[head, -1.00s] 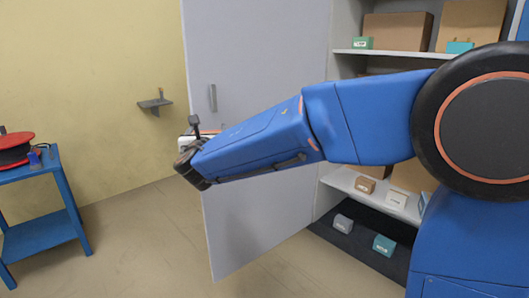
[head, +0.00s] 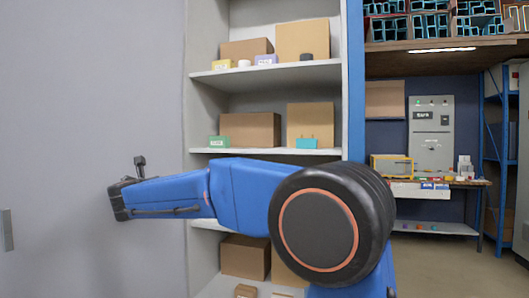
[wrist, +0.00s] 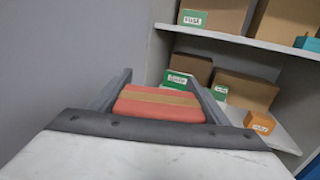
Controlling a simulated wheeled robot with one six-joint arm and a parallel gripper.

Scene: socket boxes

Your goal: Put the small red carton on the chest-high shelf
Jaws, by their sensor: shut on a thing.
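The small red carton (wrist: 158,104) has a tan band across its top and shows in the wrist view, between my gripper's two fingers. My gripper (wrist: 157,92) is shut on it. In the head view my gripper (head: 118,200) is in front of the grey cabinet door, left of the shelves, and the carton is hidden there. The cabinet has a shelf at mid height (head: 262,151) with a green box (head: 218,142) and a teal box (head: 306,143) near its front edge, and a higher shelf (head: 270,69). I cannot tell for sure which is chest-high.
Large brown cartons (head: 250,130) stand behind the small boxes. The open grey door (head: 80,100) lies close on the left. A workbench (head: 440,184) stands at the far right.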

